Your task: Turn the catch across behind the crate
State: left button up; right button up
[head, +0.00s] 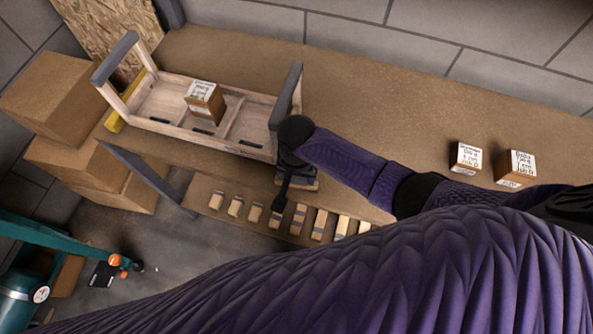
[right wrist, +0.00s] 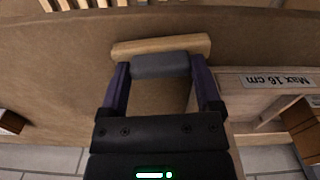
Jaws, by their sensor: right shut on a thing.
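The pale wooden crate (head: 215,137) with grey end handles stands on the brown table; in the right wrist view its corner (right wrist: 228,100) is at the right. My right gripper (head: 288,184) is at the crate's right end, near the table's front edge. In the right wrist view the gripper (right wrist: 160,70) is shut on the grey grip (right wrist: 160,66) of a wooden bar, which I take as the catch (right wrist: 135,47). The bar lies crosswise, its right end close to the crate's corner. In the head view the gripper mostly hides it. My left gripper is not in view.
A labelled box (head: 204,102) sits in the crate. Two more boxes (head: 465,157) (head: 515,167) stand on the right of the table (head: 400,95). Several small wooden blocks (head: 235,207) line a lower ledge in front. Cartons (head: 52,85) are stacked at left.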

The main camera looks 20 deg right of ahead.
jog(key=n+p, duration=0.2)
jog(key=n, duration=0.1)
jog(key=shift+r, duration=0.15)
jog(key=n+p, duration=0.1)
jog(key=n, duration=0.4)
jog(key=shift+p, duration=0.3)
jog(key=n, duration=0.3)
jog(key=shift+n+p, duration=0.3)
jog(key=shift+p, duration=0.05)
jog(key=n, duration=0.3)
jog(key=shift+n, duration=1.2)
